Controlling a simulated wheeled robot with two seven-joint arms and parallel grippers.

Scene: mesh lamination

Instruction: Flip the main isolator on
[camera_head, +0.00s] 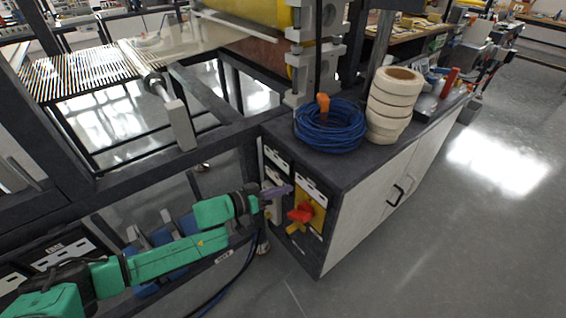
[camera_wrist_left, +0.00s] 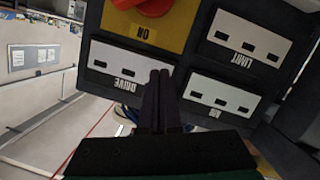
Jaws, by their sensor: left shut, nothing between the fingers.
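The main isolator is a red rotary handle (camera_head: 301,213) on a yellow plate (camera_head: 318,219), on the end panel of the dark-topped cabinet. In the left wrist view the red handle (camera_wrist_left: 150,7) is cut off by the top edge, and the yellow plate (camera_wrist_left: 172,38) reads "ON" upside down. My left gripper (camera_head: 284,191) is at the panel, just left of the handle in the head view. In the left wrist view its fingers (camera_wrist_left: 160,78) are together and empty, pointing toward the panel below the yellow plate. Contact with the panel cannot be told. My right gripper is not in view.
White label plates marked DRIVE (camera_wrist_left: 117,62), LIMIT (camera_wrist_left: 245,38) and AIR (camera_wrist_left: 220,95) surround the yellow plate. Blue coiled cable (camera_head: 330,127) and stacked tape rolls (camera_head: 393,100) sit on the cabinet top (camera_head: 352,166). Machine frame bars (camera_head: 150,167) stand left; open floor (camera_head: 470,240) lies right.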

